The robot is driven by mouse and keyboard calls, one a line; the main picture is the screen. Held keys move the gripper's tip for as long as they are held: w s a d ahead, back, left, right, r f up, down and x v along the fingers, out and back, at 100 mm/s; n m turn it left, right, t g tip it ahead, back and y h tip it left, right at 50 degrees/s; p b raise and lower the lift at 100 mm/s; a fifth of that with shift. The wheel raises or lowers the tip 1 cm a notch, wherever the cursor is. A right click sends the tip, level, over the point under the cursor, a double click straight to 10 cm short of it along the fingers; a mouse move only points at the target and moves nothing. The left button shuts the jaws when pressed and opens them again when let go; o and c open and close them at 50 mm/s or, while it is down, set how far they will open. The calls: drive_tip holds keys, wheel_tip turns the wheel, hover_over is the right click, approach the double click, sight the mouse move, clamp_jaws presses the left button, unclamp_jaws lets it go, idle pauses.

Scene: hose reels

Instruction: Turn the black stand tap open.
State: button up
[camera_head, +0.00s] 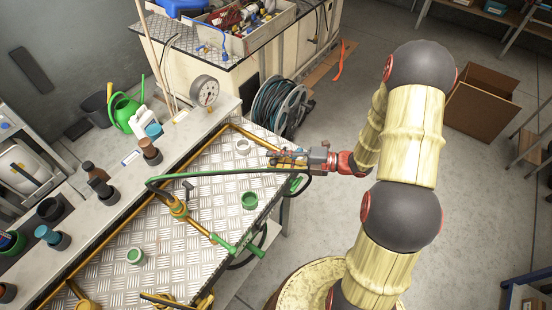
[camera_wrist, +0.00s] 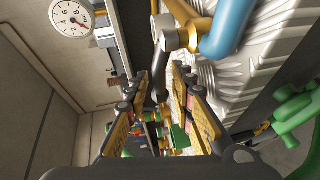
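In the wrist view a tap with a black lever (camera_wrist: 159,88) and a round grey cap (camera_wrist: 169,33) stands just ahead of my gripper (camera_wrist: 160,78). The lever hangs between the two finger pads, with a visible gap on either side; I cannot tell whether either pad touches it. The fingers are apart. In the head view my gripper (camera_head: 280,158) reaches left over the right edge of the metal bench and hides most of this tap.
The bench (camera_head: 215,190) carries brass pipes, a green hose (camera_head: 225,173) and another tap with a dark handle (camera_head: 187,187). A hose reel (camera_head: 280,105) stands behind. A pressure gauge (camera_head: 205,91) stands at the back.

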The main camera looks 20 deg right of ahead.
clamp_jaws()
idle(0.6)
